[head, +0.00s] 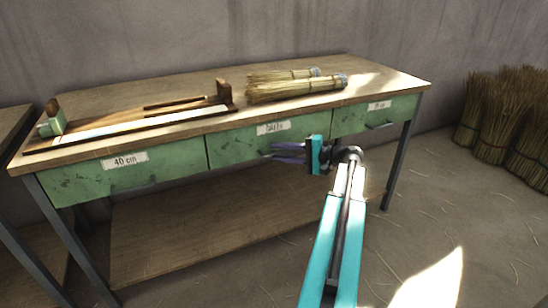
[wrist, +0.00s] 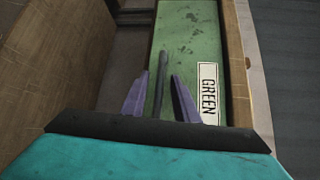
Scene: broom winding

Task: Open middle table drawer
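The middle table drawer (head: 232,151) has a worn green front with a white label and looks flush with the drawers beside it. In the wrist view, its green front (wrist: 190,35) carries a label that seems to read "GREEN". A dark bar handle (wrist: 161,75) stands out from the front. My gripper (head: 271,152) is at the drawer front, below the label. In the wrist view, its two purple fingers (wrist: 162,88) are apart, with the handle between them and gaps on both sides. Contact with the handle cannot be seen.
The left drawer (head: 125,174) is labelled "40 cm"; a smaller right drawer (head: 375,115) also looks shut. A wooden jig (head: 140,124) and straw bundles (head: 295,88) lie on the tabletop (head: 370,87). A low shelf (head: 190,225) runs below. More straw bundles (head: 500,115) stand at right.

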